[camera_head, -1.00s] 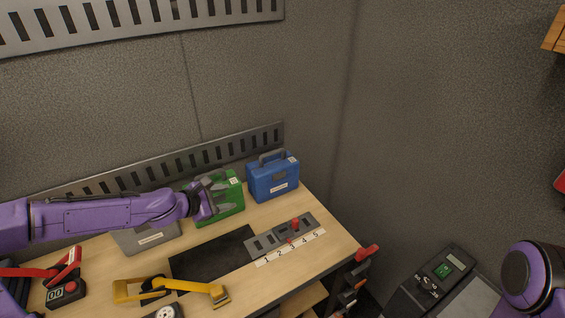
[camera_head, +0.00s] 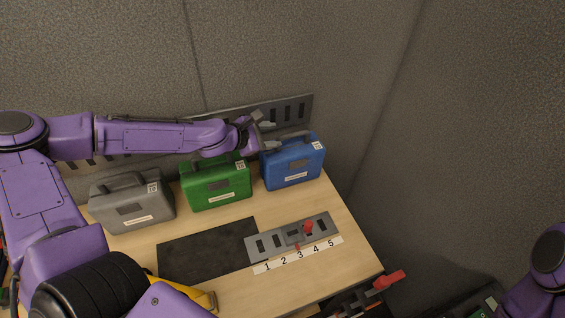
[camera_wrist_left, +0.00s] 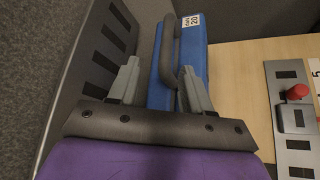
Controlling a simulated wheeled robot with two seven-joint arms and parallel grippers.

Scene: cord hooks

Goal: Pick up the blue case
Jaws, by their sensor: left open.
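The blue case (camera_head: 292,166) stands upright on the workbench at the right end of a row of cases, its dark handle on top. My left gripper (camera_head: 268,133) is open at the upper left of the blue case, level with its handle. In the left wrist view the two grey fingers (camera_wrist_left: 161,75) are spread, with the blue case (camera_wrist_left: 197,50) and its handle (camera_wrist_left: 170,45) showing between and beyond them. The handle lies closer to the right finger; I cannot tell whether they touch. My right gripper is out of view.
A green case (camera_head: 217,187) and a grey case (camera_head: 135,208) stand to the left of the blue one. A slotted rail (camera_head: 292,110) runs behind on the wall. A black mat (camera_head: 207,249) and a slotted plate with a red knob (camera_head: 308,228) lie in front.

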